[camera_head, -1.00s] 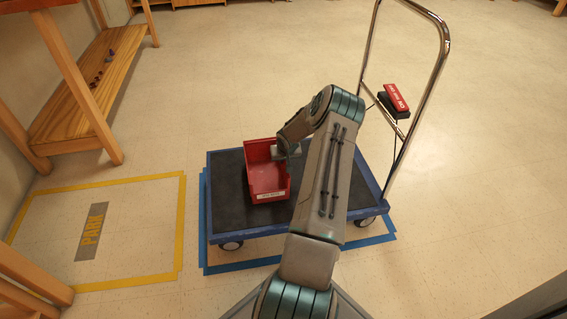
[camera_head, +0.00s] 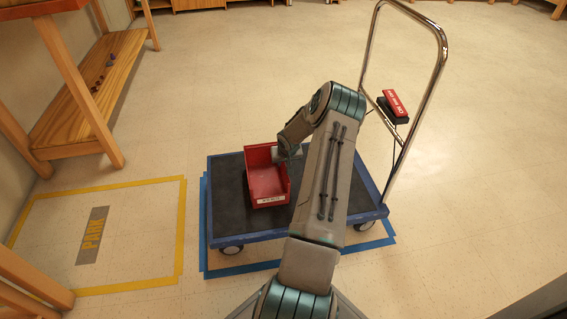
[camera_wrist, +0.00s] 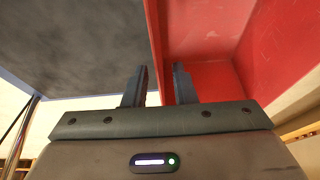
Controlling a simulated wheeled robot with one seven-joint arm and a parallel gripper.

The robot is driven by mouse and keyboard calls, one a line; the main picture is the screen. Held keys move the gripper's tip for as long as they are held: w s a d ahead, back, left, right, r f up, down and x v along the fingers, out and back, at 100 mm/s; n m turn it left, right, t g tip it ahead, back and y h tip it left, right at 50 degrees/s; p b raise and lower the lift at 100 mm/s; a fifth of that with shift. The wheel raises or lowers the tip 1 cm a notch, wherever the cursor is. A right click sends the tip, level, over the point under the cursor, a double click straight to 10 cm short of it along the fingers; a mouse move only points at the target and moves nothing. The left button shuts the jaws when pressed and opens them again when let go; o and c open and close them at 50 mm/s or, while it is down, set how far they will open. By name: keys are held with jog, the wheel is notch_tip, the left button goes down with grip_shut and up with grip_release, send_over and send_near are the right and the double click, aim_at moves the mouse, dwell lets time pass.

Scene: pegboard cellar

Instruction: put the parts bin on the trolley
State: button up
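The red parts bin (camera_head: 268,183) stands upright on the dark deck of the blue-edged trolley (camera_head: 228,205), toward its left middle. My gripper (camera_head: 279,155) is at the bin's right wall. In the wrist view my gripper (camera_wrist: 160,80) has its two fingers apart, with a gap between them. One edge of the bin (camera_wrist: 205,40) runs up between the fingers, with the right finger over the red interior and the left finger over the grey deck (camera_wrist: 75,45). My arm hides part of the deck's right side.
Blue tape (camera_head: 240,270) outlines the floor around the trolley. A yellow-taped area marked PARK (camera_head: 92,235) lies to the left. A wooden bench (camera_head: 90,90) stands at the far left. The trolley's metal handle (camera_head: 437,85) rises at right, carrying a red-and-black box (camera_head: 394,105).

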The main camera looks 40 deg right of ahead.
jog(key=p+v, duration=0.3)
jog(key=v, duration=0.6)
jog(key=shift+r, duration=0.25)
jog(key=s+a+r+n+g, duration=0.2)
jog(key=s+a+r+n, duration=0.1)
jog(key=a+r, duration=1.7)
jog(key=s+a+r+n+y, duration=0.1)
jog(key=s+a+r, duration=0.2)
jog(key=s+a, duration=0.6)
jog(key=s+a+r+n+y, duration=0.1)
jog(key=s+a+r, duration=0.3)
jog(key=s+a, duration=0.6)
jog(key=shift+a+r+n+g, duration=0.15)
jog(key=shift+a+n+g, duration=0.25)
jog(key=shift+a+n, duration=0.4)
